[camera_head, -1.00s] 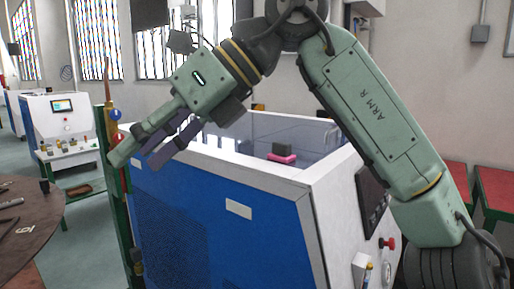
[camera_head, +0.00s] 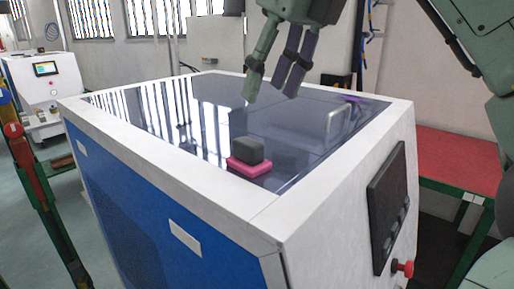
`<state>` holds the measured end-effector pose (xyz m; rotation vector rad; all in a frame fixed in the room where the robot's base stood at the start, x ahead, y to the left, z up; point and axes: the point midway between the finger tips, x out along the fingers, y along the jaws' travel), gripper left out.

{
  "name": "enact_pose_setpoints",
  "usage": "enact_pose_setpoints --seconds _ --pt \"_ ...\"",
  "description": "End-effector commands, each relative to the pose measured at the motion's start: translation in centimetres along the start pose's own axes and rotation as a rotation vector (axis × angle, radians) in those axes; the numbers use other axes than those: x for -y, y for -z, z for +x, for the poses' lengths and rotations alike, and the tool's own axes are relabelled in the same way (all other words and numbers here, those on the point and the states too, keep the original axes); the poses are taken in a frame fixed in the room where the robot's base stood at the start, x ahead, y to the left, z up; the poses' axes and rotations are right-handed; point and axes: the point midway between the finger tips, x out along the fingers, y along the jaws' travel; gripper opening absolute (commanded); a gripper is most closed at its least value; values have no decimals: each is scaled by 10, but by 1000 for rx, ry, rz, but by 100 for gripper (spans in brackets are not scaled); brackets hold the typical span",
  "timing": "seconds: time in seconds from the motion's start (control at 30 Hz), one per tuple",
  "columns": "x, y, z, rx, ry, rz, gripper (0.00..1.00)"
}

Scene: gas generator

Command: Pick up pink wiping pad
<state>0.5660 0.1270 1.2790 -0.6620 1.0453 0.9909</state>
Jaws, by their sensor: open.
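The pink wiping pad (camera_head: 249,168) lies flat on the dark glossy top of the blue and white machine, towards its front right.
The machine's white rim (camera_head: 190,185) surrounds the glossy top. A clear handle (camera_head: 336,122) stands on the top at right. A dark screen (camera_head: 388,207) and a red button (camera_head: 403,268) are on the machine's right side. A red table (camera_head: 458,160) stands at right.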

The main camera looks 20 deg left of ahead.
Motion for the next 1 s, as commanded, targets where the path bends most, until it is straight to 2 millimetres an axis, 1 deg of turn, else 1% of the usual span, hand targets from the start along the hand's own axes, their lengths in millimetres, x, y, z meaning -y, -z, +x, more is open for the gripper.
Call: enact_pose_setpoints --seconds 0.03,0.13,0.3,0.47,0.63,0.7,0.83,1.0 --pt "0 3 12 -2 0 0 47" --pt "-1 3 30 -2 0 -1 47" --pt "-1 2 47 -1 0 0 47" --pt "-2 3 58 -1 0 -1 47" --pt "-9 10 83 -4 1 0 47" --pt "-8 9 92 -3 -1 0 47" --pt "-9 9 102 -1 -3 -1 47" --pt "-9 8 102 0 -3 -1 47"
